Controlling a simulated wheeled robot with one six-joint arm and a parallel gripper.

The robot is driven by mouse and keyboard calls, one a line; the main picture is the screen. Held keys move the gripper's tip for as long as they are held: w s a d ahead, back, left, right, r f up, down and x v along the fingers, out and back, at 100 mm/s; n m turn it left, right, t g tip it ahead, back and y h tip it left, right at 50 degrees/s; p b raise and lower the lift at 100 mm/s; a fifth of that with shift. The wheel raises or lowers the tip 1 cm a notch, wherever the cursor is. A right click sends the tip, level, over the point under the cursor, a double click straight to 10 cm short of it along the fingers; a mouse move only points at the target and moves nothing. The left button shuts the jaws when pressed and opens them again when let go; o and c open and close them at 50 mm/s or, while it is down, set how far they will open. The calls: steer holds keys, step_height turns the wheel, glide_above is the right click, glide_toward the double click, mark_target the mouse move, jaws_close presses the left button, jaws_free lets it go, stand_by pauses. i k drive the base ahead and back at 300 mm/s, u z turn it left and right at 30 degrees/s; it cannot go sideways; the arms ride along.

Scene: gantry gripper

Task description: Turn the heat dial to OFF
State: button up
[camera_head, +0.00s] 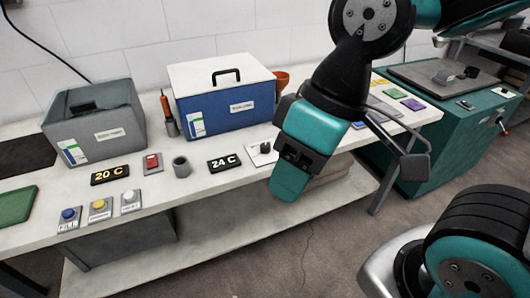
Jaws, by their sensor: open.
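A small dial with a dark pointer on a white plate (264,148) sits on the bench to the right of the "24 C" display (224,163). I take it for the heat dial; its right side is close to or behind my gripper in this view, and its marks are too small to read. My gripper (292,168) hangs at the bench's front edge, just right of the dial, and appears apart from it. It is open, with nothing seen in it. How high it is above the bench is hard to tell.
A blue box with a white lid (226,105) stands behind the dial and a grey bin (97,128) at left. A grey cup-like cylinder (181,167), a red switch (152,162), a "20 C" display (110,175) and a blue button (68,215) are on the bench. A teal cabinet (440,140) stands right.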

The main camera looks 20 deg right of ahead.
mark_target(266, 147)
steer(key=k, duration=0.6)
steer(key=z, duration=0.5)
steer(key=i, duration=1.05)
steer(key=u, duration=0.5)
